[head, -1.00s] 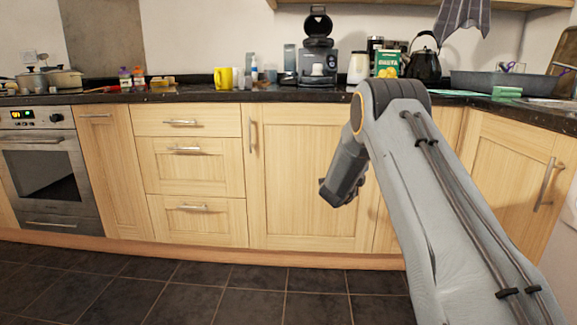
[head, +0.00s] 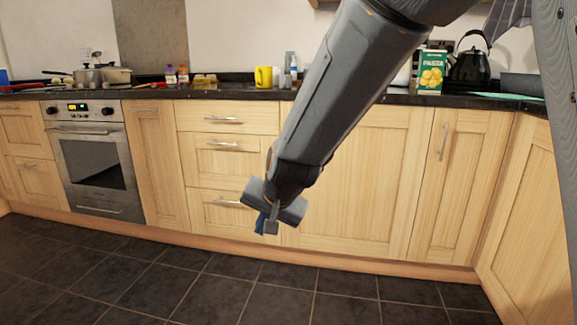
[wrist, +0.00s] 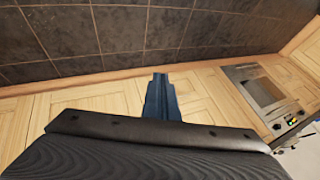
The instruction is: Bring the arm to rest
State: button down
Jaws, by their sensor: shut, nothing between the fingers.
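My gripper (head: 267,222) hangs at the end of my arm, pointing down in front of the cabinet drawers in the head view. Its fingers are together and hold nothing. In the wrist view my gripper (wrist: 160,84) shows as dark blue fingers close together, with the cabinet fronts and floor tiles behind them. My arm crosses the upper middle of the head view and hides part of the worktop.
The wooden cabinets (head: 360,190) and the oven (head: 92,160) stand behind my gripper. The tiled floor (head: 200,285) is clear.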

jog(key=s+d+f+n+g+h, duration=0.1)
jog(key=s+d+n+g, duration=0.15)
jog(key=s, duration=0.75)
jog(key=s+d+n+g, duration=0.15)
jog(key=s+n, duration=0.25)
jog(key=s, duration=0.6)
jog(key=s+d+f+n+g+h, duration=0.1)
jog(key=s+n+g, duration=0.15)
jog(key=s, duration=0.85)
jog(key=d+r+m+p, duration=0.3)
jog(key=d+r+p, duration=0.7)
jog(key=r+p, duration=0.3)
jog(key=d+r+m+h+p, duration=0.1)
jog(key=d+r+m+p, duration=0.2)
jog(key=d+r+p, duration=0.7)
jog(key=shift+w+d+r+p, duration=0.35)
jog(key=shift+r+p, duration=1.25)
jog(key=shift+p, duration=2.7)
jog(key=shift+t, duration=0.25)
